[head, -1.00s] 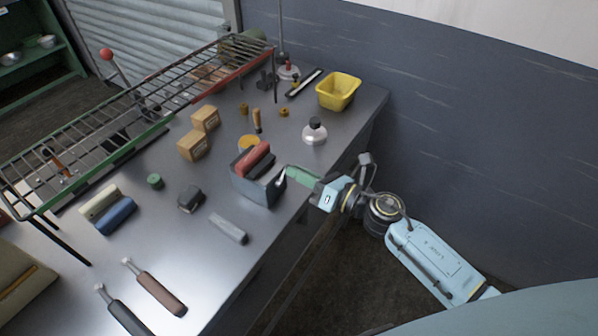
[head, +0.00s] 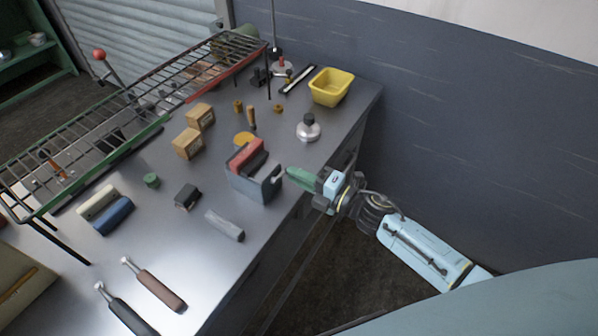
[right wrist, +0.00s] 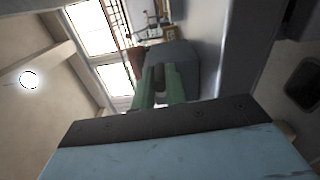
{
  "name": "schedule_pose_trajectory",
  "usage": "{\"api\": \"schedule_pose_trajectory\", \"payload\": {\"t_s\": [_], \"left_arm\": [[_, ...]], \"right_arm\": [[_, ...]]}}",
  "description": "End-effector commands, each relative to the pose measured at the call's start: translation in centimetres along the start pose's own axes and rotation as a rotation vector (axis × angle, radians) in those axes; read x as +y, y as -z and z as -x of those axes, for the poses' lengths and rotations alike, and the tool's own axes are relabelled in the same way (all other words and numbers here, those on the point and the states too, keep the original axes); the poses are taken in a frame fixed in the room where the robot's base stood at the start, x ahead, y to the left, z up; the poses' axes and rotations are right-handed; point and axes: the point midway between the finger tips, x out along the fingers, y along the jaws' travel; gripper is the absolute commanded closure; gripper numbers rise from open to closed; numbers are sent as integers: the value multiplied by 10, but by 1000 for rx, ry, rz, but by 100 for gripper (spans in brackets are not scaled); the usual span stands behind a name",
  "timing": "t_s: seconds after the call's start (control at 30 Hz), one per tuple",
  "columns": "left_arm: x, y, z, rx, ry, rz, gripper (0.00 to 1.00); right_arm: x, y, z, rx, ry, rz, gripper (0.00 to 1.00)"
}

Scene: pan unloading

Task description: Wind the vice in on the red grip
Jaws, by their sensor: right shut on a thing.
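The vice (head: 262,188) is a blue-grey block near the right edge of the steel bench. The red grip (head: 244,154) lies across its top, between the jaws; whether both jaws touch it I cannot tell. My right gripper (head: 289,175) has green fingers and is shut on the vice's handle (head: 278,178), at the side facing the bench edge. In the right wrist view the green fingers (right wrist: 158,88) close around the handle, with the grey vice body (right wrist: 184,68) behind; the fingers hide most of the handle. My left gripper is not in view.
A grey bar (head: 225,225) and a dark block (head: 187,196) lie left of the vice. A silver pot with a black knob (head: 308,128) and a yellow bin (head: 331,87) stand beyond it. A wire rack (head: 130,105) spans the bench's far left side.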

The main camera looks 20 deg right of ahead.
Motion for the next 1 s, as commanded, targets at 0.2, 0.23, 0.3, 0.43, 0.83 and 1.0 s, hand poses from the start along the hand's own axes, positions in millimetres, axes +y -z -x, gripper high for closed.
{"api": "schedule_pose_trajectory", "payload": {"t_s": [0.2,0.23,0.3,0.43,0.83,1.0], "left_arm": [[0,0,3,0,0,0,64],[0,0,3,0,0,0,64],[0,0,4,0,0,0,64],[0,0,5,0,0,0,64],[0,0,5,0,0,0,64],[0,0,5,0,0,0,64]], "right_arm": [[-7,2,1,-1,4,-149,100],[-8,2,1,-1,4,-165,100],[-10,2,1,-1,5,-198,100],[-11,3,1,-1,4,-244,100],[-13,4,1,-1,4,-285,100],[-13,5,1,0,4,-284,100]]}}
